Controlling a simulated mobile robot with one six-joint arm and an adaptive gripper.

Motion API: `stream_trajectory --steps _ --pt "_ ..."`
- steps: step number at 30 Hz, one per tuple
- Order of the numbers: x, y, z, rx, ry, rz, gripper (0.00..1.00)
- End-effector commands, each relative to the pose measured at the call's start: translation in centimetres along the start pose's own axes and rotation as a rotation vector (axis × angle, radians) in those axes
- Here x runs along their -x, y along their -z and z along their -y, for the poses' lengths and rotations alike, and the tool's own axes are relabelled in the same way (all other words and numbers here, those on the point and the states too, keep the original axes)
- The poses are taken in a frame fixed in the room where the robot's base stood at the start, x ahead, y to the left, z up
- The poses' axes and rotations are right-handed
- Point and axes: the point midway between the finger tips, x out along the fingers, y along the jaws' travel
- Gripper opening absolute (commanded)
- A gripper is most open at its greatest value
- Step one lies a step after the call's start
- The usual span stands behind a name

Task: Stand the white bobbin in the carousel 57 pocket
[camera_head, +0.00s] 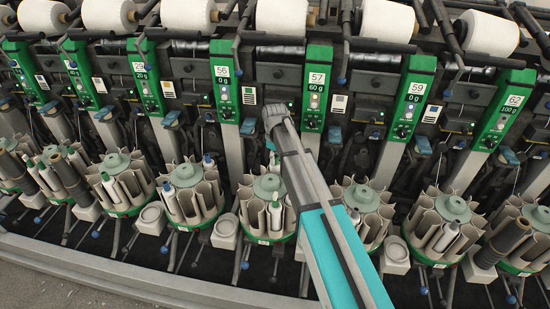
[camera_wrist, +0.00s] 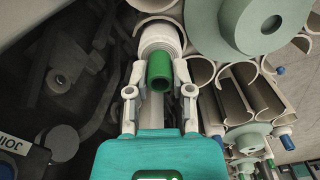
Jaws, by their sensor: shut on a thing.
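In the wrist view my gripper (camera_wrist: 160,82) is shut on a white bobbin (camera_wrist: 164,33) with a green tube end, one finger on each side of the green end. The white body lies beyond the fingertips, beside the open tan pockets and grey-green hub of a carousel (camera_wrist: 240,78). A pale curved wall shows around its far side; I cannot tell whether the bobbin is inside a pocket or above it. In the head view the panel marked 57 (camera_head: 317,90) stands right of my arm's end. My arm hides the gripper there.
Several carousels line the front, including one left of my arm (camera_head: 265,240) and one right of it (camera_head: 362,196), both with bobbins. Green panels and posts stand behind.

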Motion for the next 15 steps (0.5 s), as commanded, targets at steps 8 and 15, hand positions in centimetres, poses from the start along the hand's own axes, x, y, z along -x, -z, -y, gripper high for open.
stream_trajectory --steps 8,15 --pt "1.9 0.0 0.0 0.000 0.000 0.000 0.00" --pt "2.8 0.0 0.0 0.000 0.000 0.000 0.00"
